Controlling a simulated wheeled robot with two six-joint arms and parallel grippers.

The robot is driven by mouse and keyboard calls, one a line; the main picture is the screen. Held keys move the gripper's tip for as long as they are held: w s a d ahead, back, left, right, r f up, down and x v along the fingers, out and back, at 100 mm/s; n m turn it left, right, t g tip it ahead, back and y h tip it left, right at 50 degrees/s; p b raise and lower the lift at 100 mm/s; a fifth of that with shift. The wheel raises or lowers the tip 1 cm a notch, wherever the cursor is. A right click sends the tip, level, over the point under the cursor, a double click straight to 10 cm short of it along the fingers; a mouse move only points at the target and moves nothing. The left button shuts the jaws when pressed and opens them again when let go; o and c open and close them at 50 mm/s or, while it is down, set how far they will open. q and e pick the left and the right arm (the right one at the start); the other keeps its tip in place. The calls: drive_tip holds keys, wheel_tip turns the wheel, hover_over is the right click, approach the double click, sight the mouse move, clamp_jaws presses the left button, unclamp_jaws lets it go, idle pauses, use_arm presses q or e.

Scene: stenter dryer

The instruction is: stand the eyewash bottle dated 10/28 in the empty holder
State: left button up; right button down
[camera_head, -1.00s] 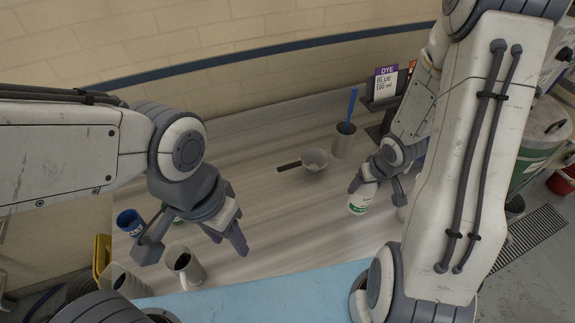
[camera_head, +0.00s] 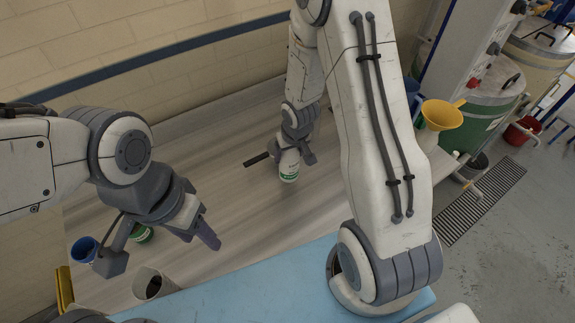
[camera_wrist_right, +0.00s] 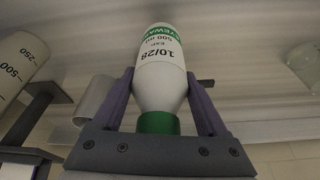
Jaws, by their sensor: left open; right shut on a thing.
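The eyewash bottle (camera_head: 289,166) is white with a green label band. In the right wrist view the bottle (camera_wrist_right: 160,70) reads 10/28 and its green cap points toward my gripper. My right gripper (camera_head: 291,150) is shut on it near the cap end; the fingers (camera_wrist_right: 160,95) sit on both sides. In the head view the bottle hangs base down over the worktop, slightly tilted. My left gripper (camera_head: 198,233) is open and empty over the left part of the worktop. I cannot make out the empty holder for certain; my right arm hides part of the worktop.
A blue cup (camera_head: 85,249), a green object (camera_head: 142,233) and a grey jug (camera_head: 152,284) are near my left gripper. A dark strip (camera_head: 256,159) lies left of the bottle. A graduated vessel (camera_wrist_right: 18,65) shows in the wrist view. The middle worktop (camera_head: 225,190) is clear.

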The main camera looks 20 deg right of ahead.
sight(289, 163)
wheel_tip(289, 163, down, 3)
drive_tip(key=shift+a+r+b, duration=0.1)
drive_tip(key=shift+b, duration=0.6)
drive_tip(key=shift+w+f, duration=0.1)
drive_tip(key=shift+f, duration=0.5)
drive_tip(key=shift+f, duration=0.15)
drive_tip(key=shift+c, duration=1.4)
unclamp_jaws()
drive_tip(key=shift+o, duration=1.4)
